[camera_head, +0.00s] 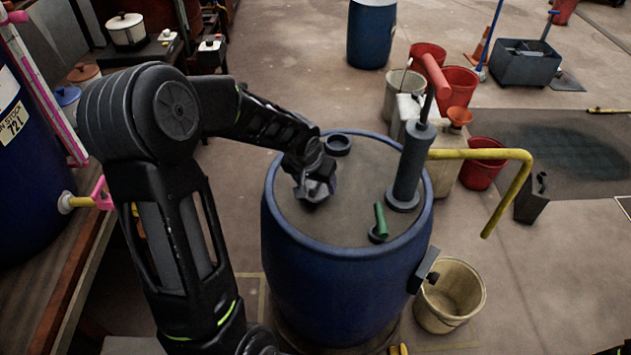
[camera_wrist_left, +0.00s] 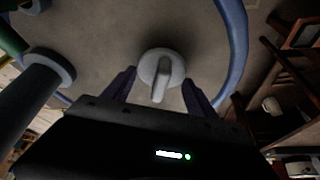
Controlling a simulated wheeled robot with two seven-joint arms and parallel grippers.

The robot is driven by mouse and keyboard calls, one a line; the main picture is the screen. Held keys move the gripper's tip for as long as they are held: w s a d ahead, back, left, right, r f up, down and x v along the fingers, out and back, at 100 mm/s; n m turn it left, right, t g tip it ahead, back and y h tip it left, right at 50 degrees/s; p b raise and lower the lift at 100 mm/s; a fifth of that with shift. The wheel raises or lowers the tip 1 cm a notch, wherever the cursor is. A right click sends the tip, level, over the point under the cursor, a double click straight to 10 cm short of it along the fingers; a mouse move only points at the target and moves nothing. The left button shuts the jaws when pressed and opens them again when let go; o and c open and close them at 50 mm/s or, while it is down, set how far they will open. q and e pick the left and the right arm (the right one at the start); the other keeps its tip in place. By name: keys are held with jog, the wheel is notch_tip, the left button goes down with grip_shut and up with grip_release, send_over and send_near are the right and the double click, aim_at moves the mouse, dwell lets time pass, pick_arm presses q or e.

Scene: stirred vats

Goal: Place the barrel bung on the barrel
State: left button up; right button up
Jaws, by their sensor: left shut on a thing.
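The blue barrel (camera_head: 335,285) stands upright with a grey-brown top. My left gripper (camera_head: 314,194) reaches down over the left part of that top. In the left wrist view a pale grey round bung with an upright grip (camera_wrist_left: 161,72) sits between the fingers of my left gripper (camera_wrist_left: 159,88), which is shut on it. Whether the bung touches the barrel top cannot be told; the gripper mostly hides it in the head view. A dark round collar (camera_head: 337,144) is on the barrel top just behind the gripper. My right gripper is not in view.
A grey pump (camera_head: 408,165) with a red handle and yellow spout (camera_head: 510,155) stands on the barrel's right side. A small green-handled fitting (camera_head: 380,222) sits in front of it. A cream bucket (camera_head: 450,295) stands on the floor at right; a blue drum (camera_head: 25,170) is at left.

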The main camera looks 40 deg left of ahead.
pick_arm(q)
jog(key=shift+f, duration=0.25)
jog(key=o, duration=1.4)
jog(key=shift+r, duration=0.1)
jog(key=shift+c, duration=0.2)
jog(key=shift+r, duration=0.1)
jog(key=shift+r+p, duration=0.25)
jog(key=shift+p, duration=0.1)
jog(key=v, duration=1.1)
jog(key=shift+r, duration=0.35)
jog(key=shift+s, duration=0.15)
